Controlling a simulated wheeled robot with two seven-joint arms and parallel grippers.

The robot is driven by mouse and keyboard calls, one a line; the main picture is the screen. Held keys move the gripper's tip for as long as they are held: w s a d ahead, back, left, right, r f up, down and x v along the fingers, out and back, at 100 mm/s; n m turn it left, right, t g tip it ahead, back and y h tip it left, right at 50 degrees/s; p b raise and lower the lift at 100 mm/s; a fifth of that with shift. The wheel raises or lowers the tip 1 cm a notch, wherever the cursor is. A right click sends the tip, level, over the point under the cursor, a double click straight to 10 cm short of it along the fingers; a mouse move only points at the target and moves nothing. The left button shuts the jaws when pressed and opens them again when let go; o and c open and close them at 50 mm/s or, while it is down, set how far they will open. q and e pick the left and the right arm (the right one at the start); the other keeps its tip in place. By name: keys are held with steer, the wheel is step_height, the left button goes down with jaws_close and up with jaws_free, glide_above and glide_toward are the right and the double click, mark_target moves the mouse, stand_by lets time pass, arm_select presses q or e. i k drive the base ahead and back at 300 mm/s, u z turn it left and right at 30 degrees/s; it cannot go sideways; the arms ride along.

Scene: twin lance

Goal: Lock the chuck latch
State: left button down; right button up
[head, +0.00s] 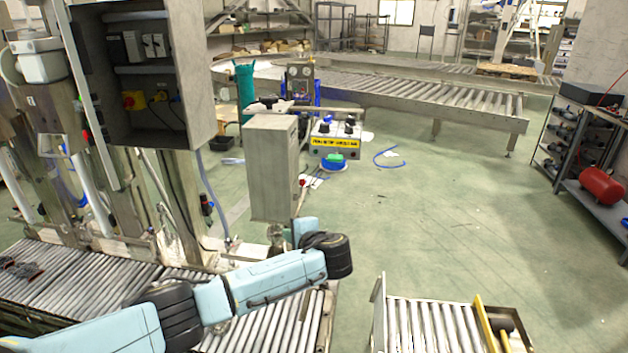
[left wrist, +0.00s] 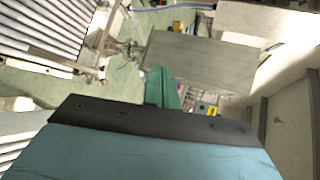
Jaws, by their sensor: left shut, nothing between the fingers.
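A small metal fitting (head: 275,236), which seems to be the chuck, shows under the lower end of a grey box (head: 271,168). A similar fitting (left wrist: 122,48) shows at the left end of the grey box (left wrist: 200,60) in the left wrist view. The latch itself is too small to tell. My left gripper (head: 304,228) is close to the right of the fitting in the head view, partly hidden behind my black wrist. Its green fingers (left wrist: 163,88) seem to show in the left wrist view, shut and empty, apart from the fitting. My right gripper is out of view.
A roller conveyor (head: 110,285) runs below my left arm, and a shorter one (head: 430,325) stands at lower right. An open electrical cabinet (head: 150,75) stands at the left. A control box (head: 336,138) sits behind the grey box. The green floor at right is mostly clear.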

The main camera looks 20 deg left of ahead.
mark_target(301, 182)
steer(key=i, duration=0.9)
